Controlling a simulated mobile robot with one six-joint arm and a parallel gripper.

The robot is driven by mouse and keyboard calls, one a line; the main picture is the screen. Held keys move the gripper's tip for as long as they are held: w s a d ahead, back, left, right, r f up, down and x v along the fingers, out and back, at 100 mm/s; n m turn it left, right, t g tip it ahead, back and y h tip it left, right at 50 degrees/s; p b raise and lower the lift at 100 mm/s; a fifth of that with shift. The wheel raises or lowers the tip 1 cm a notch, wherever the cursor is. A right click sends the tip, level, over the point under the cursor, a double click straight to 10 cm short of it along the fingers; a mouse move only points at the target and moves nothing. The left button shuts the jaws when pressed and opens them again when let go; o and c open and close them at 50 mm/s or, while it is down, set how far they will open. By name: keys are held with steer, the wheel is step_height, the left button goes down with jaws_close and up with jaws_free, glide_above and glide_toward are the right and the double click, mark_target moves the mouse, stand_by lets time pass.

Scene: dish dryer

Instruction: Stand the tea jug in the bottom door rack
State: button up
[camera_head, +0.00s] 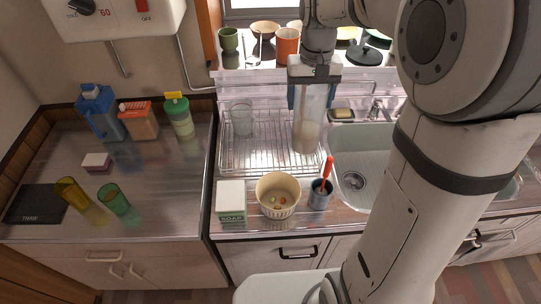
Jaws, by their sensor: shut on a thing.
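My gripper (312,96) points down with its blue-tipped fingers shut on either side of a tall clear container (307,125). The container is upright, with a pale beige lower part, and hangs in front of the right part of the wire dish rack (262,160); I cannot tell for sure that it is the tea jug. No door rack is in view.
The sink (360,160) lies right of the rack. A clear glass (241,119) stands in the rack. A soap box (231,200), a cream bowl (278,195) and a grey cup (320,194) line the front edge.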

mark_target(304, 150)
step_height(304, 150, down, 14)
steer(key=b, duration=0.2)
steer(key=shift+w+d+b, duration=0.15)
steer(key=shift+b, duration=0.15)
steer(key=shift+f, duration=2.35)
steer(key=o, duration=1.8)
steer(key=shift+c, duration=0.2)
